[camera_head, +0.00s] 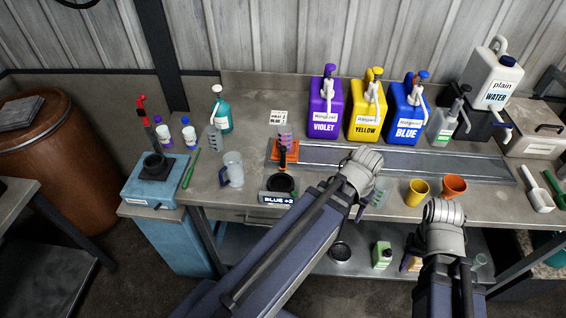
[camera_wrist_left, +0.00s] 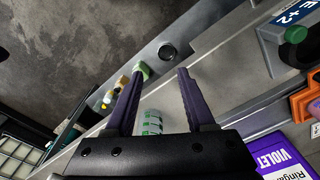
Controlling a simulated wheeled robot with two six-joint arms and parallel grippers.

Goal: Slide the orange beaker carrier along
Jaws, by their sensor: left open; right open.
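The orange carrier (camera_head: 284,156) sits at the left end of the grey channel on the bench, with a beaker (camera_head: 286,134) in it. The carrier also shows at the right edge of the left wrist view (camera_wrist_left: 302,102). My left gripper (camera_head: 369,205) is over the bench's front edge, right of the carrier and apart from it. In the left wrist view its fingers (camera_wrist_left: 161,70) are open, with a green-marked beaker (camera_wrist_left: 152,122) beyond them. My right gripper (camera_head: 446,214) is at the front edge; its fingers are mostly hidden.
Violet (camera_head: 325,107), yellow (camera_head: 364,109) and blue (camera_head: 403,112) pump jugs stand behind the channel (camera_head: 430,160). A yellow cup (camera_head: 417,192) and an orange cup (camera_head: 454,187) stand near my right gripper. A "BLUE +2" sign (camera_head: 279,199) and jug (camera_head: 233,170) stand at left.

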